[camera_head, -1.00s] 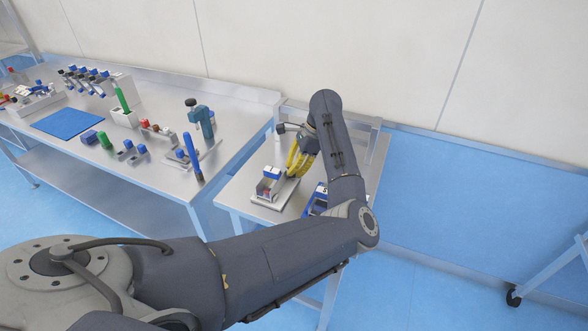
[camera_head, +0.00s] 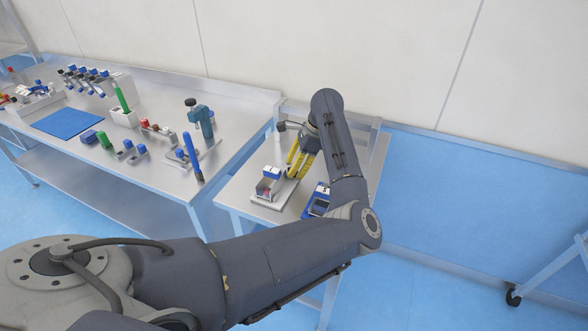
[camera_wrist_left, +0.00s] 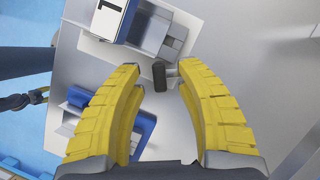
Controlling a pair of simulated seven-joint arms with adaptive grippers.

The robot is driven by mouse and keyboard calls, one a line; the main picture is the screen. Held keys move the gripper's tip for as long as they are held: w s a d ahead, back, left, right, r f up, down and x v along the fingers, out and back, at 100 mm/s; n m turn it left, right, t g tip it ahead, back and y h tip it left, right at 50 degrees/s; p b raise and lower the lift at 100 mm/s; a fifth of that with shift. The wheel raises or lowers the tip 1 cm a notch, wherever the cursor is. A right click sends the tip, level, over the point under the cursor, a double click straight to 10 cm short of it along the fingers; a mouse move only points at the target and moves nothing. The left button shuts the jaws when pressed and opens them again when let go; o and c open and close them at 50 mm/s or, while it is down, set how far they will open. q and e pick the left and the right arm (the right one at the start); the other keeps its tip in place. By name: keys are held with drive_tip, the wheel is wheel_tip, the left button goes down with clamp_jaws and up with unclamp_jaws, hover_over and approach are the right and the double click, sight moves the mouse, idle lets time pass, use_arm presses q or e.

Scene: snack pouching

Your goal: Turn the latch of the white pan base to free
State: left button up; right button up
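The white pan base (camera_head: 272,203) stands on the small metal table, with a blue-and-white labelled block (camera_head: 271,173) on it. A small dark knob (camera_wrist_left: 159,76), apparently the latch, sticks up near the block's tray. My left gripper (camera_head: 293,178) points down beside the pan base. Its yellow fingers (camera_wrist_left: 160,72) are apart, one on each side of the knob; contact is not clear.
A blue device with a display (camera_head: 319,203) stands close to the right of the pan base. A long metal bench (camera_head: 160,180) at the left carries racks, a blue mat (camera_head: 68,123) and several coloured items. The floor to the right is mostly clear.

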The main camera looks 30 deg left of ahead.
use_arm(q)
drive_tip(key=v, duration=1.1)
drive_tip(key=shift+r, duration=0.25)
drive_tip(key=shift+d, duration=0.1)
drive_tip(key=shift+o, duration=0.6)
